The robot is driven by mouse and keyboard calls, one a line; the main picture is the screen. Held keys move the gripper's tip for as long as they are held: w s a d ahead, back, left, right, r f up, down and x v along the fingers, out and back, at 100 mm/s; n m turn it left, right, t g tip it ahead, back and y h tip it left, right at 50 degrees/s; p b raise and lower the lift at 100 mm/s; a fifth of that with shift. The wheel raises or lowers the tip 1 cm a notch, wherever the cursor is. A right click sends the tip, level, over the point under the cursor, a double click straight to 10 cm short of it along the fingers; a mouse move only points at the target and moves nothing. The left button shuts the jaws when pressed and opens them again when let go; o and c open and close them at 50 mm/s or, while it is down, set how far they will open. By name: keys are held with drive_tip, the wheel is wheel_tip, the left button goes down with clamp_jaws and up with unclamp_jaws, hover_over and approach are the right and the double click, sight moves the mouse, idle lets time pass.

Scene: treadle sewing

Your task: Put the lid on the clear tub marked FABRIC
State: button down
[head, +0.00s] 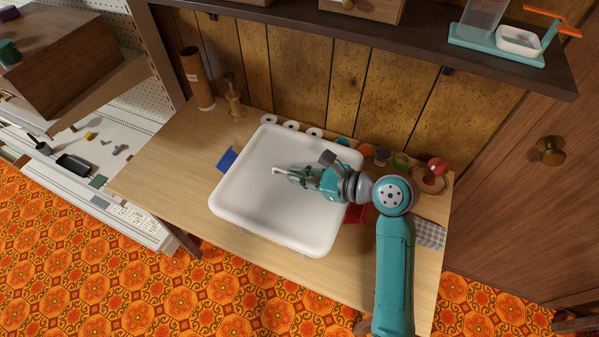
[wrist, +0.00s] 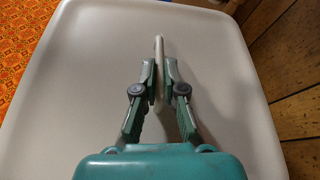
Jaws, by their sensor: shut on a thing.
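The lid (head: 255,215) is a large white rounded square with a raised rim, and it fills most of the wrist view (wrist: 70,90). A thin upright handle (wrist: 159,48) stands at its middle. My gripper (head: 291,174) is shut on this handle; in the wrist view the fingertips (wrist: 159,82) press it from both sides. The lid looks roughly level above the wooden table. The clear tub and its FABRIC mark cannot be made out; the lid hides what is beneath it. I cannot tell whether the lid touches a tub rim.
Blue cloth (head: 227,158) shows left of the lid, and a red piece (head: 355,214) right of it. White rolls (head: 291,125), small jars (head: 382,156) and a red-topped item (head: 437,167) line the back. A dark shelf (head: 400,35) overhangs behind.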

drive_tip(key=c, duration=1.2)
unclamp_jaws()
drive_tip(key=v, duration=1.2)
drive_tip(key=shift+d, duration=0.1)
